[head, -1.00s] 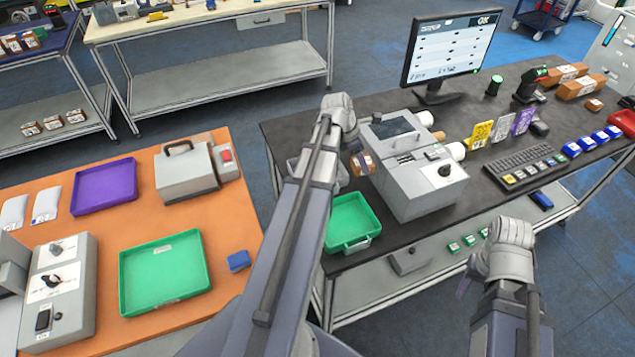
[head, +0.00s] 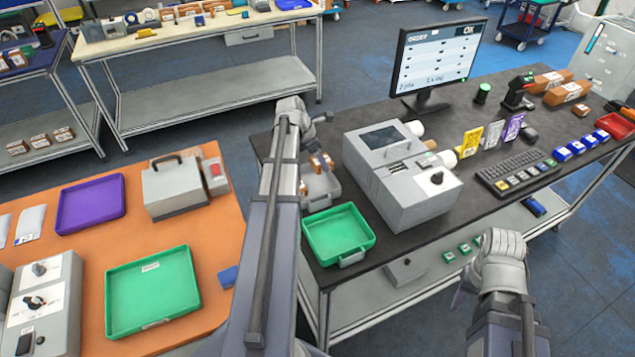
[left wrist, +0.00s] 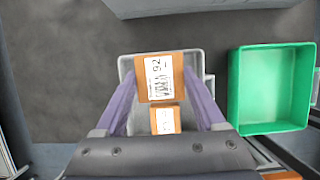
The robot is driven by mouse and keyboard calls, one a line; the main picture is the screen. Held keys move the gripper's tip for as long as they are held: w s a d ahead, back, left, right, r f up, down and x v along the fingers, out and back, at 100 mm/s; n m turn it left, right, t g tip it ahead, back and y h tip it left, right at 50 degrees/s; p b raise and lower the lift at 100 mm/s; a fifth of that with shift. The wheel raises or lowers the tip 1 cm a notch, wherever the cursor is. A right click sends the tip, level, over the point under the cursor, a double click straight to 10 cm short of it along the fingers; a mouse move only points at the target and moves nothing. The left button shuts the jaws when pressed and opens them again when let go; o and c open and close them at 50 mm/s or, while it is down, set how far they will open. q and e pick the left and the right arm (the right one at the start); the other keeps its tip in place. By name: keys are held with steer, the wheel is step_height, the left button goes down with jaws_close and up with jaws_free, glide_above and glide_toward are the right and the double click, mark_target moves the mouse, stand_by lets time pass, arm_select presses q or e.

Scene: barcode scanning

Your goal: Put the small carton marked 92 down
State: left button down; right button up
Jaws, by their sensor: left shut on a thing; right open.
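The small carton marked 92 (left wrist: 160,77), brown with a white label, is held between the two fingers of my left gripper (left wrist: 161,90). In the head view the carton (head: 322,161) and the left gripper (head: 315,165) are over the grey tray (head: 325,193) at the dark table's left end. The grey tray (left wrist: 126,68) shows behind the carton in the left wrist view. A second brown carton (left wrist: 165,120) shows over the tray's lower part. I cannot tell how high the held carton is. My right gripper (head: 463,296) is open at the table's front, its fingers mostly hidden.
A green tray (head: 339,262) stands beside the grey tray, and shows empty in the left wrist view (left wrist: 234,90). A grey machine (head: 395,207) stands to their right. A monitor (head: 437,62) and keyboard (head: 516,172) are further right. An orange table (head: 226,250) is on the left.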

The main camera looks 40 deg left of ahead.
mark_target(313, 164)
arm_select(q)
steer(key=shift+f+b, duration=3.3)
steer(key=shift+f, duration=0.55)
steer(key=shift+f, duration=0.25)
jaws_free()
steer(key=shift+r, duration=0.1)
steer(key=shift+p+v, duration=0.75)
steer(key=shift+v, duration=0.1)
steer(key=p+v, duration=0.9)
steer(key=v, duration=0.1)
steer(key=shift+w+d, duration=0.1)
steer(key=shift+w, duration=0.05)
steer(key=shift+s+r+p, duration=0.2)
steer(key=shift+r+p, duration=0.1)
steer(key=shift+p, duration=0.05)
